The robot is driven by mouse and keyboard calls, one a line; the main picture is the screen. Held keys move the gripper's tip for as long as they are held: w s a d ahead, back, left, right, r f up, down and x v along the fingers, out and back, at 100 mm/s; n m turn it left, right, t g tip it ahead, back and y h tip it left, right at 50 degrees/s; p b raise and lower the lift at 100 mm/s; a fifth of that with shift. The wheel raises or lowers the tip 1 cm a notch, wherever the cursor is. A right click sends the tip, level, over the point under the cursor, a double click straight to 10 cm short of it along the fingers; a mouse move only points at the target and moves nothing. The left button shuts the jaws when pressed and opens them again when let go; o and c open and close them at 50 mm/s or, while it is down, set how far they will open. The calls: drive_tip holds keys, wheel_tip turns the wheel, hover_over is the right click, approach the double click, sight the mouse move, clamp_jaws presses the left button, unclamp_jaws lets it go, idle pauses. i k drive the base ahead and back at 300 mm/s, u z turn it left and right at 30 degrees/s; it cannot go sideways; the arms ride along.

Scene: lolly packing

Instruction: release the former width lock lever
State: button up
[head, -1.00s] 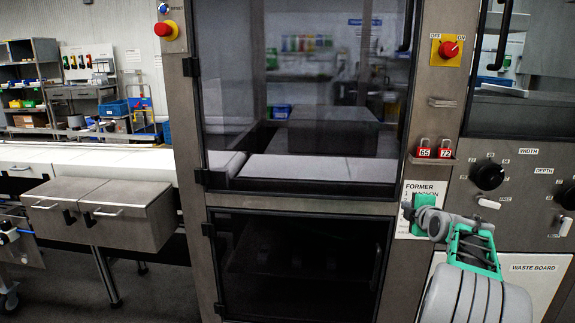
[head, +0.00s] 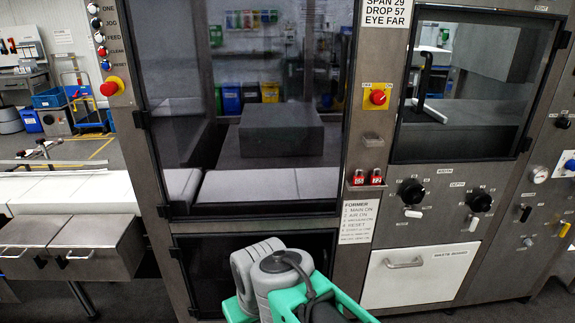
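The former's width lock lever (head: 413,213) is a small white handle just below the black width knob (head: 412,191) in the head view. It lies nearly level, tilted slightly. Its small labels are too blurred to read. My arm shows at the bottom middle as grey and green links, left of and below the lever and well apart from it. My gripper's fingers do not show.
A similar white depth lever (head: 472,224) sits under the depth knob (head: 480,201), to the right. Below is the white waste board drawer (head: 415,276) with its handle. Red tags (head: 367,178) and a red switch (head: 377,97) are up and left.

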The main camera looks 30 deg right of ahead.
sight(408, 213)
drive_tip(key=u, duration=1.9)
drive_tip(key=k, duration=1)
drive_tip(key=z, duration=1.85)
drive_tip(key=i, duration=0.5)
drive_tip(key=u, duration=0.1)
